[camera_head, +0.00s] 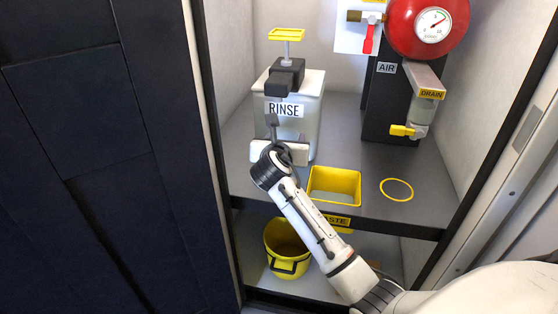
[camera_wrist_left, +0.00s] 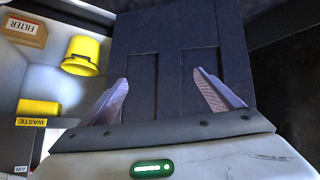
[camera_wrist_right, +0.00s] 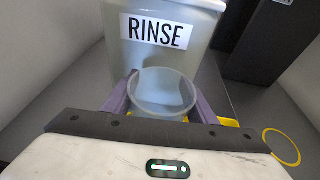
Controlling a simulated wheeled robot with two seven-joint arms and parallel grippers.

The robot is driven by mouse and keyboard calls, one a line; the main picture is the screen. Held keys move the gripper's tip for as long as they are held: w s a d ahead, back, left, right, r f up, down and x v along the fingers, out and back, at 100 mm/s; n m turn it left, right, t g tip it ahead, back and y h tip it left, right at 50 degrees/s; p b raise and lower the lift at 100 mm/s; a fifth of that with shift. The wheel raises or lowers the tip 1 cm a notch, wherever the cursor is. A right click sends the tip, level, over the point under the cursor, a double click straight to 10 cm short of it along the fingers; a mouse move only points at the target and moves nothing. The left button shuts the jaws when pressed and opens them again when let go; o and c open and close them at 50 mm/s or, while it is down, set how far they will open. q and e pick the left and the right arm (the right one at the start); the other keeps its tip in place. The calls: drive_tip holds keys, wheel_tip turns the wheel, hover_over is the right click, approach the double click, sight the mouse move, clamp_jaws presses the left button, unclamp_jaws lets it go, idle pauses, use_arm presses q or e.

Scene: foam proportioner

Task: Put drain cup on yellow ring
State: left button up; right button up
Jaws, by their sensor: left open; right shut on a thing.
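The drain cup (camera_wrist_right: 162,95), a clear round cup, is between the fingers of my right gripper (camera_wrist_right: 160,105) in the right wrist view. That gripper (camera_head: 284,140) is shut on it, in front of the white RINSE container (camera_head: 310,115). The cup is hard to make out in the head view. The yellow ring (camera_head: 397,181) lies flat and empty on the grey shelf, to the right of the gripper. It also shows at the right of the right wrist view (camera_wrist_right: 282,128). My left gripper (camera_wrist_left: 163,95) is open and empty, facing dark panels; it is not in the head view.
A yellow square WASTE opening (camera_head: 334,170) is set in the shelf between my right gripper and the ring. A black AIR unit (camera_head: 378,110) with a DRAIN valve (camera_head: 403,130) and red gauge (camera_head: 432,25) stands behind the ring. A yellow bucket (camera_head: 286,267) is below.

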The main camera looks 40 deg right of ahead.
sight(279, 136)
drive_tip(key=w, duration=0.1)
drive_tip(key=w+b, duration=0.1)
drive_tip(key=w, duration=0.1)
drive_tip(key=shift+w+f, duration=0.1)
drive_tip(key=shift+f, duration=0.25)
wheel_tip(279, 136, down, 6)
drive_tip(key=b, duration=0.3)
drive_tip(key=shift+f, duration=0.2)
use_arm(q)
drive_tip(key=d+f, duration=0.1)
drive_tip(key=w+d+f, duration=0.1)
drive_tip(key=shift+f+g+h, duration=0.3)
drive_tip(key=shift+h, duration=0.1)
